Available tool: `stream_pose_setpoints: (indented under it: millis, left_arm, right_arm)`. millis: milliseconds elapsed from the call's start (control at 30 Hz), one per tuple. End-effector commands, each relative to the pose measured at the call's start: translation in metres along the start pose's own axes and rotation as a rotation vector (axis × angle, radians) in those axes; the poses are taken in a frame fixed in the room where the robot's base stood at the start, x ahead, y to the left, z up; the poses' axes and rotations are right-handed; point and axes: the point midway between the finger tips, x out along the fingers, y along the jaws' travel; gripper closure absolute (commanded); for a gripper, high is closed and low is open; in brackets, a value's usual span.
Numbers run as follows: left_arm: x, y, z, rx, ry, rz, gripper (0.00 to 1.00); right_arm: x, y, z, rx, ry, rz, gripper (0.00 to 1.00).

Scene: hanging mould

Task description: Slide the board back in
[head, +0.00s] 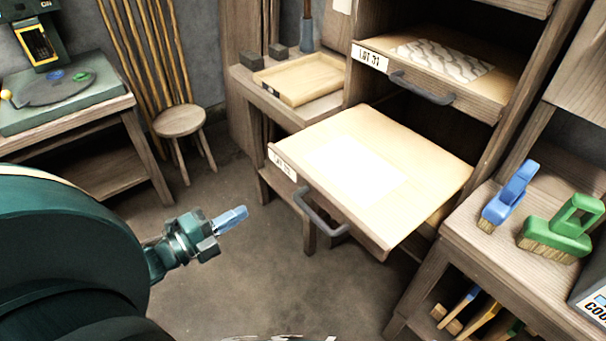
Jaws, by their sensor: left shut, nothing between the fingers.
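A pale wooden board (420,150) sticks far out of the rack (487,161), towards me. A white sheet (352,172) lies on it, and its front edge bears a label and a dark curved handle (321,213). Above it, another board (481,89) labelled "LOT 31" with a patterned sheet sits further back, with its own dark handle. My left gripper (232,219) is shut and empty, left of the pulled-out board's handle and clear of it, above the floor. My right gripper is not in view.
A bench with a green brush (561,229) and a blue brush (509,197) stands close on the right. A stool (180,121) and a table with a green machine (62,98) are at left. A shallow tray (300,79) sits behind the board. The floor between is clear.

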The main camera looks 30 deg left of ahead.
Motion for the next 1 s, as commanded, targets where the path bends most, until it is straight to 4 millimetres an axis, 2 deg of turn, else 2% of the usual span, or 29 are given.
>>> stream_pose_setpoints:
  millis: [167,267,700,800,1000]
  left_arm:
    - [0.007,-0.001,0.001,0.023,0.01,-0.006,1.0]
    - [0.022,-0.002,0.001,0.023,0.01,-0.008,1.0]
    - [0.107,-0.002,0.001,0.02,0.008,-0.006,1.0]
    - [0.121,-0.002,0.001,0.021,0.008,-0.006,1.0]
    - [0.137,-0.001,0.0,0.02,0.008,-0.004,1.0]
  right_arm:
    - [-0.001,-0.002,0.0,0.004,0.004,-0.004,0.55]
    - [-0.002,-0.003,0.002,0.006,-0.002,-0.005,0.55]
    - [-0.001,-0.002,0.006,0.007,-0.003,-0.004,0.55]
    - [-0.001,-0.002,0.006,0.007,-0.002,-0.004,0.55]
    - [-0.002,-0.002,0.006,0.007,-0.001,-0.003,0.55]
